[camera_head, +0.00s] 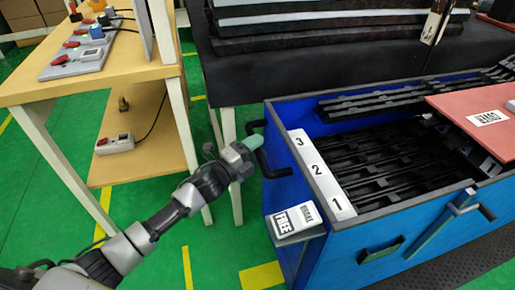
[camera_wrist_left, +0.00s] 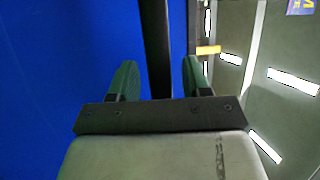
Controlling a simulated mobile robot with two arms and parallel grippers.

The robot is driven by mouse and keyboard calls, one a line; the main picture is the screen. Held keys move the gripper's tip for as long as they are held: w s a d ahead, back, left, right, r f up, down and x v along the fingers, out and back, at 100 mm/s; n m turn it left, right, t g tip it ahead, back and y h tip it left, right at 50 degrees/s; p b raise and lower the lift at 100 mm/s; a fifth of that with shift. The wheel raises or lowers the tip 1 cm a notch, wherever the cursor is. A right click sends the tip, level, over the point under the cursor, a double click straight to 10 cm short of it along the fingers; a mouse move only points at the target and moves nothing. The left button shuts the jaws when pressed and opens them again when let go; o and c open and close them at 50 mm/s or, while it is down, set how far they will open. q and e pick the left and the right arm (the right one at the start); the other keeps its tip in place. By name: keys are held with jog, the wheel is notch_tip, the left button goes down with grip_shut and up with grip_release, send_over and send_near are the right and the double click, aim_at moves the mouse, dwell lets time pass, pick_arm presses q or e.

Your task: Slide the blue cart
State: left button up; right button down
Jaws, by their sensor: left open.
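The blue cart (camera_head: 372,236) stands at the right of the head view, a deep open bin holding long black trim parts. Its blue wall (camera_wrist_left: 60,70) fills the left of the left wrist view. A black bar handle (camera_head: 272,171) is on the cart's left end. My left gripper (camera_head: 253,141) is at this handle, with its green fingers open. In the left wrist view the black handle bar (camera_wrist_left: 155,40) runs between the two spread fingers, with gaps visible on both sides. My right gripper is not in view.
A wooden workbench (camera_head: 130,75) with switch boxes stands at the left. A dark rack (camera_head: 300,72) with black trims is behind the cart. A red panel (camera_head: 470,102) lies over the cart's right side.

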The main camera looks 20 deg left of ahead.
pick_arm(q)
jog(key=shift+w, duration=0.1)
grip_shut()
dwell(0.4)
